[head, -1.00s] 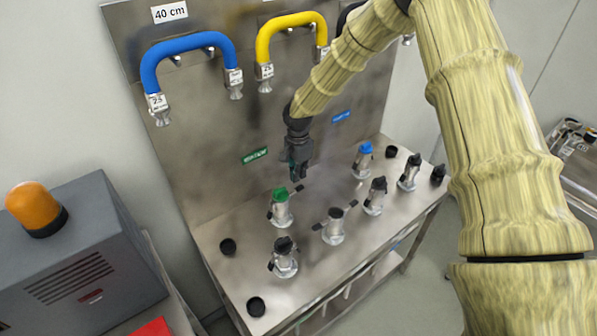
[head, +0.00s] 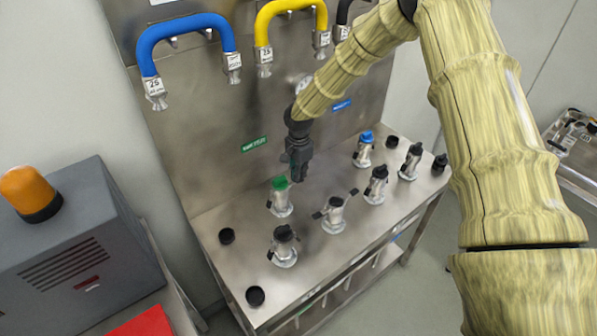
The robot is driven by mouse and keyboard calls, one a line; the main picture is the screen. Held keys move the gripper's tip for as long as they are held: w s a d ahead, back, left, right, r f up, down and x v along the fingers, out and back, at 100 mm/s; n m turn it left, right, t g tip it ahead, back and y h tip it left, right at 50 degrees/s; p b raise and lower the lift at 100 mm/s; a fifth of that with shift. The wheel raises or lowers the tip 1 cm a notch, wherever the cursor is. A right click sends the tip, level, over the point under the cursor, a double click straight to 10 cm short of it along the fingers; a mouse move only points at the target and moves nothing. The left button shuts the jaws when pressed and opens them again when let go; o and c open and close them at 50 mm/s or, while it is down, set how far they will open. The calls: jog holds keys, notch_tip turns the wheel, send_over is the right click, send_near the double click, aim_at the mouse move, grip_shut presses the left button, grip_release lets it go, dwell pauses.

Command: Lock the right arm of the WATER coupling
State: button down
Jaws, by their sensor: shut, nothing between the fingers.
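My gripper (head: 298,176) is shut and empty, pointing down just to the right of and slightly above the green-capped coupling (head: 281,204). That coupling stands upright on the steel bench; a dark arm shows at its left side, and no arm sticks out at its right. Whether its right arm is folded against the body is too small to tell. A blue-capped coupling (head: 363,153) stands farther back right. A green label (head: 254,145) and a blue label (head: 341,105) are on the back panel; their text is unreadable, so I cannot tell which coupling is WATER.
A coupling with arms spread wide (head: 334,216) stands right of the green-capped one, and a black-capped coupling (head: 284,247) stands in front. Other black-capped couplings are at right. Blue (head: 188,27) and yellow (head: 291,13) hoses hang above. A grey box (head: 80,245) is at left.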

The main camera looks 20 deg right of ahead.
jog(key=shift+f+b, duration=0.3)
jog(key=shift+f, duration=0.7)
jog(key=shift+s+f+b, duration=0.1)
jog(key=shift+f+b, duration=0.35)
jog(key=shift+f, duration=0.25)
jog(key=shift+a+r, duration=0.1)
jog(key=shift+r, duration=0.05)
jog(key=shift+w+d+r+p, duration=0.2)
jog(key=shift+d+r+p, duration=0.15)
jog(key=shift+d+r, duration=0.2)
jog(key=shift+r+p, duration=1.4)
jog(key=shift+r, duration=1.6)
jog(key=shift+f, duration=0.1)
